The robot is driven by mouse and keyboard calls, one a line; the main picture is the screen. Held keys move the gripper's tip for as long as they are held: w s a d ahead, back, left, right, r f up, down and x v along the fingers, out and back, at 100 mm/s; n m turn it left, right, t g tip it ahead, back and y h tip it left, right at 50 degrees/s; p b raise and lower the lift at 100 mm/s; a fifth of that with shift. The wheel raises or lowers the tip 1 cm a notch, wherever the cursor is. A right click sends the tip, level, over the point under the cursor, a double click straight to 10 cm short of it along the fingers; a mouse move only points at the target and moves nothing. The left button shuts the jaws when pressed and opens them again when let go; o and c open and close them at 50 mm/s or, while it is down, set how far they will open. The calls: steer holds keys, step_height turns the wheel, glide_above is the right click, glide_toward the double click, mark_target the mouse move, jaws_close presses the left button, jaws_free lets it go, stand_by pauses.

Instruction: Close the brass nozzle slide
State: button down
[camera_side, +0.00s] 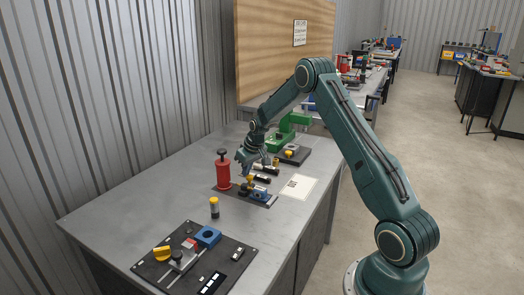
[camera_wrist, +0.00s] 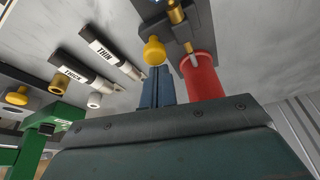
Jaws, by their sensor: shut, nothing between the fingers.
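A brass rod-like part (camera_wrist: 177,14), which looks like the nozzle slide, is at the top of the wrist view on a dark fixture. A yellow knob (camera_wrist: 154,50) stands beside it, just by the fingertips. In the side view, yellow and brass parts (camera_side: 248,184) show small on the fixture, next to a blue block (camera_side: 260,192). My gripper (camera_side: 246,163) is low over this fixture, beside the red cylinder. In the wrist view its fingers (camera_wrist: 157,75) are together with nothing between them. I cannot tell whether they touch the knob, or how far the slide is open.
A red cylinder (camera_side: 223,173) with a black top stands close left of my gripper. Tubes marked THIN (camera_wrist: 112,55) and THICK (camera_wrist: 85,70) lie nearby. A green tool (camera_side: 285,138) stands behind. A black board (camera_side: 185,262) with parts is in front, and a yellow-topped bottle (camera_side: 214,207) stands between.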

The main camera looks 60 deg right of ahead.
steer(key=shift+s+f, duration=0.15)
steer(key=shift+s, duration=0.1)
steer(key=shift+s+r, duration=0.15)
steer(key=shift+r, duration=0.2)
steer(key=v, duration=0.9)
steer(key=shift+w+r, duration=0.2)
steer(key=shift+r, duration=0.1)
